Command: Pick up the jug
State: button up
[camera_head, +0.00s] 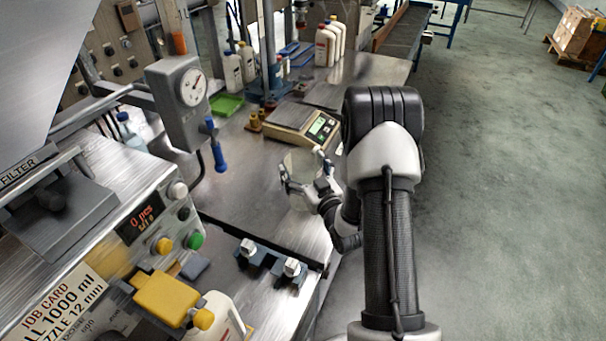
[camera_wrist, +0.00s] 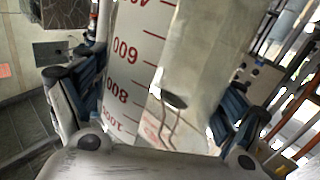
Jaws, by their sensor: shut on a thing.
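The jug (camera_head: 299,163) is a clear, pale measuring jug near the front edge of the steel bench, below the scale in the head view. In the wrist view the jug (camera_wrist: 136,65) fills the middle, with red graduation marks and numbers on its wall. My gripper (camera_head: 308,186) is around the jug, and in the wrist view its dark blue-padded fingers (camera_wrist: 158,98) are shut on the jug from both sides. The jug's base is partly hidden by my gripper, and I cannot tell whether it touches the bench.
A digital scale (camera_head: 302,122) stands just behind the jug. A gauge box (camera_head: 178,100) and filling machine are at the left. A clamp fixture (camera_head: 268,262) lies in front on the bench (camera_head: 240,185). White bottles (camera_head: 326,45) stand at the back.

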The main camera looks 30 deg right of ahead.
notch_tip(320, 180, up, 16)
jog(key=p, duration=0.4)
jog(key=shift+f, duration=0.25)
